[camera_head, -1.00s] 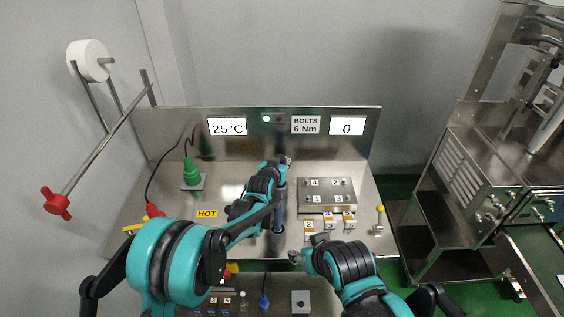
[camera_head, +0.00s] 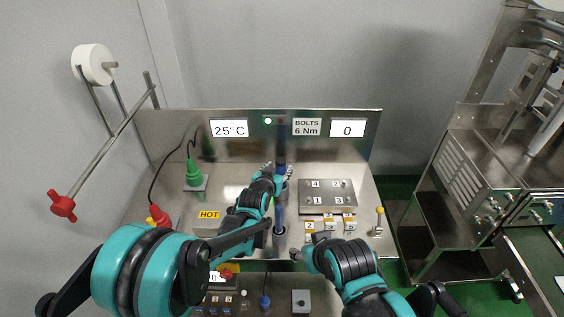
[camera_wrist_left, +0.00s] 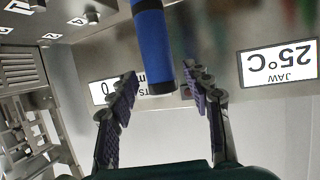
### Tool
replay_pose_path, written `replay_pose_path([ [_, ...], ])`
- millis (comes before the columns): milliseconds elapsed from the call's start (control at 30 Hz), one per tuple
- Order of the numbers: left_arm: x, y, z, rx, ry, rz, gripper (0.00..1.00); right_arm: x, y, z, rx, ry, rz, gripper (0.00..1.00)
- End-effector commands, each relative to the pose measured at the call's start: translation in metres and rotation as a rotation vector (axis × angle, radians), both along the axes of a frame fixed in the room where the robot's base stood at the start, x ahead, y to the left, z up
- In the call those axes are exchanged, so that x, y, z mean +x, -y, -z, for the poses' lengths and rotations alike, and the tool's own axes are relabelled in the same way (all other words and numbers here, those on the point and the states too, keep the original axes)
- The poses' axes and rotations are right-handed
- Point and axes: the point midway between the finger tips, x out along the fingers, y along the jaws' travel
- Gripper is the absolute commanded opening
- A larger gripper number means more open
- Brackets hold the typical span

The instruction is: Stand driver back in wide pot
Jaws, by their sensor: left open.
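The driver (camera_head: 280,214) is a blue and dark rod. It stands roughly upright, with its lower end at the wide pot (camera_head: 279,240), a grey metal cup near the front of the bench; how deep it sits is hard to see. My left gripper (camera_head: 277,169) is open around the driver's upper part, fingers on either side. In the left wrist view the driver's blue end (camera_wrist_left: 152,50) lies between the spread fingers, with a gap to each. My right gripper (camera_head: 306,246) is near the bench's front edge, right of the pot; its fingertips look apart and empty.
A metal block with numbered holes (camera_head: 327,196) and several yellow-marked pieces (camera_head: 331,223) are right of the pot. A HOT-labelled block (camera_head: 209,216) and a green-handled tool (camera_head: 194,176) are at left. The back panel (camera_head: 268,148) rises behind.

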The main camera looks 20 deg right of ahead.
Motion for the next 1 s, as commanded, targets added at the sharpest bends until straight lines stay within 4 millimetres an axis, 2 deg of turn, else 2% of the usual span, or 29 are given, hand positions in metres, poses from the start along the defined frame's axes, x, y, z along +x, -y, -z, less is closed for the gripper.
replay_pose_path([
  [100,-0.019,-0.012,-0.011,0.0,0.0,0.0,0.49,0.0,0.0,-0.008,0.0,0.0,0.0,0.52],
  [233,-0.033,-0.02,-0.017,0.0,0.0,0.0,0.49,0.0,0.0,-0.011,0.0,0.0,0.0,0.52],
  [567,-0.04,-0.025,-0.019,0.0,-0.001,-0.001,0.49,0.0,0.0,-0.012,0.0,0.0,0.0,0.52],
  [667,-0.042,-0.037,-0.026,0.006,-0.013,-0.016,0.49,0.0,0.0,-0.012,0.0,0.0,0.0,0.52],
  [767,-0.05,-0.071,-0.042,0.025,-0.048,-0.054,0.49,0.0,0.0,-0.012,0.0,0.0,0.0,0.52],
  [867,-0.069,-0.121,-0.061,0.049,-0.107,-0.113,0.49,0.0,0.0,-0.012,0.0,0.0,0.0,0.52],
  [1000,-0.113,-0.196,-0.078,0.088,-0.204,-0.207,0.49,0.0,0.0,-0.012,0.0,0.0,0.0,0.52],
])
